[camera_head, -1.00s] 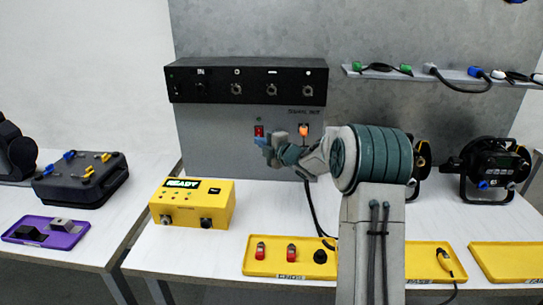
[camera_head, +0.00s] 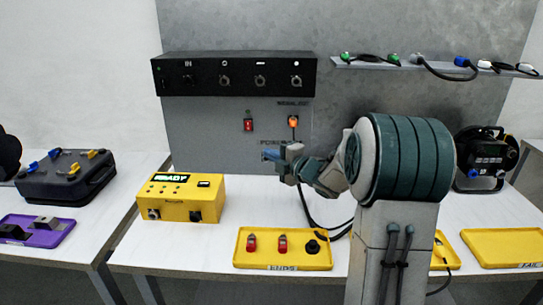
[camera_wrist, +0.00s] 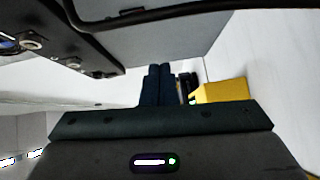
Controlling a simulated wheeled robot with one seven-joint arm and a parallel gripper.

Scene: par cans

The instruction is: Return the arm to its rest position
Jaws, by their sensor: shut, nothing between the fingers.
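My gripper (camera_head: 272,156) is in front of the grey back panel, above the white table and to the right of the yellow box with the READY display. In the wrist view its two dark blue fingers (camera_wrist: 157,84) lie together with nothing between them. My arm reaches up from the lower right and bends left at a large teal-ringed joint. The joint hides part of the back panel and the table behind it.
The yellow READY box (camera_head: 180,200) stands on the table. A yellow ENDS tray (camera_head: 310,262) holds red connectors. A black patch panel (camera_head: 235,90) and a cable shelf (camera_head: 400,66) are on the wall. A par can (camera_head: 487,160) stands right. A black case (camera_head: 66,180) and purple tray (camera_head: 62,238) are left.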

